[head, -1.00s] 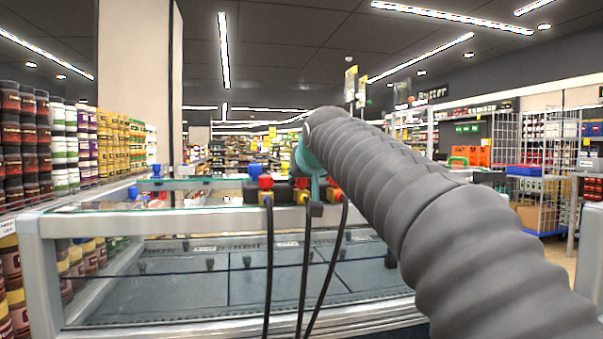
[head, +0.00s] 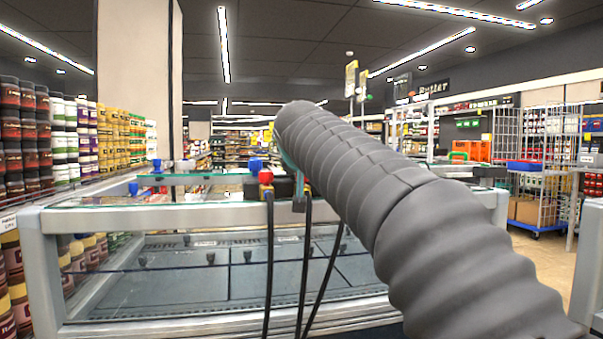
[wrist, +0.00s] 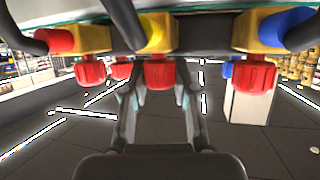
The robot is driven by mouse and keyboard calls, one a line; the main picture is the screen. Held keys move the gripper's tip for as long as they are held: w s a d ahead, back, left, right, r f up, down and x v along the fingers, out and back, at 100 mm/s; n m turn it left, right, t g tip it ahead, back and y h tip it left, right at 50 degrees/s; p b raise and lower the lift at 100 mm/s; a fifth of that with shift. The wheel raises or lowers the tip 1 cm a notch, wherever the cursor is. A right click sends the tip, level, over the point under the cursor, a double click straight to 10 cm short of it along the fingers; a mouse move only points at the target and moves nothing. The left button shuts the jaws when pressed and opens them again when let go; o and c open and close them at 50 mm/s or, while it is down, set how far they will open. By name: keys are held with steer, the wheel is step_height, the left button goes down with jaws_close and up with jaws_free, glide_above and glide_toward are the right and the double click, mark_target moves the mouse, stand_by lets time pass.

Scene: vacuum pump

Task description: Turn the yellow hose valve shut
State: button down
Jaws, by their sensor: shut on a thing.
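In the wrist view, the yellow hose valve (wrist: 156,32) is in the middle of a row of three, with a dark hose at its yellow collar. Its red knob (wrist: 160,73) points at my gripper (wrist: 159,76). One finger is on each side of this knob, and the gripper is shut on it. The red hose valve (wrist: 88,40) is on the left and the blue hose valve (wrist: 262,32) on the right, each with its own red knob. In the head view, my arm hides the yellow valve and most of my gripper.
The pump's valves sit on the rim of a glass-topped display case (head: 110,205); black hoses (head: 269,260) hang down its front. More red and blue knobs show behind the front row. Shelves of jars (head: 75,140) stand on the left, wire cage carts (head: 540,160) on the right.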

steer(key=c, duration=0.9)
jaws_free()
steer(key=shift+s, duration=0.1)
steer(key=v, duration=1.1)
steer(key=shift+s+r, duration=0.2)
steer(key=shift+s, duration=0.15)
